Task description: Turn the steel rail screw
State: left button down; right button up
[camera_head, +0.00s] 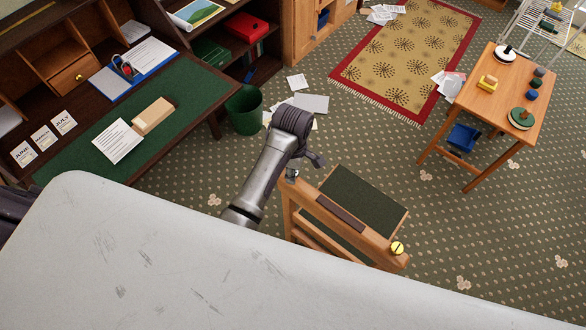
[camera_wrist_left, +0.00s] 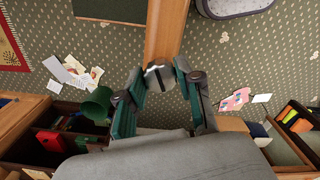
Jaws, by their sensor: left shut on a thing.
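The steel rail screw (camera_head: 291,175) sits at the far left end of the wooden rail (camera_head: 345,222); only a small part shows in the head view. In the left wrist view the round grey slotted screw (camera_wrist_left: 158,77) is at the end of the rail (camera_wrist_left: 166,30), between my fingers. My left gripper (camera_head: 300,168) reaches down to it and is shut on it; its green-lined fingers (camera_wrist_left: 159,80) flank the screw head. A yellow screw (camera_head: 398,248) sits at the other end of the rail. My right gripper is not in view.
The rail belongs to a low wooden frame with a dark green panel (camera_head: 365,197). A desk (camera_head: 185,112) and a green bin (camera_head: 244,108) stand left. A small wooden table (camera_head: 497,105) stands right, near a patterned rug (camera_head: 408,55). Papers (camera_head: 312,103) lie on the carpet.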

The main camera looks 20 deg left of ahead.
pick_arm(q)
jog(key=m, duration=0.5)
jog(key=shift+a, duration=0.1)
jog(key=m, duration=1)
jog(key=shift+m, duration=2.5)
jog(key=c, duration=0.7)
grip_release()
jog(key=shift+c, duration=0.2)
